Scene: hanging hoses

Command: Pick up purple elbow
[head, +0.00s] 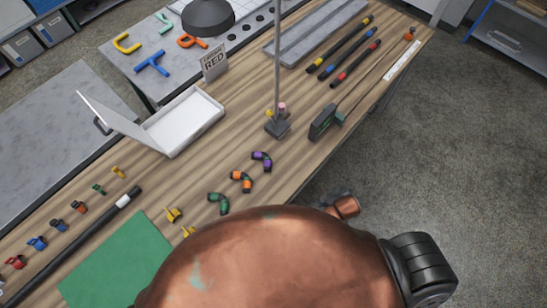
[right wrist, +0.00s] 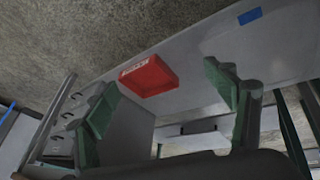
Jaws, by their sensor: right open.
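The purple elbow (head: 262,161) is a short bent fitting with dark ends, lying on the wooden workbench (head: 158,187) in the middle of the head view. It is the farthest of a short diagonal row, with an orange elbow (head: 241,181) and a green elbow (head: 218,203) beside it. My right gripper (right wrist: 163,92) shows in the right wrist view with its green-padded fingers wide apart and nothing between them. The purple elbow does not show in that view. Neither gripper shows in the head view, where a copper-coloured arm part of mine covers the bottom.
A metal post on a dark base (head: 277,128) stands just behind the purple elbow. An open white box (head: 184,124) is to its left, and a dark green tool (head: 324,122) to its right.

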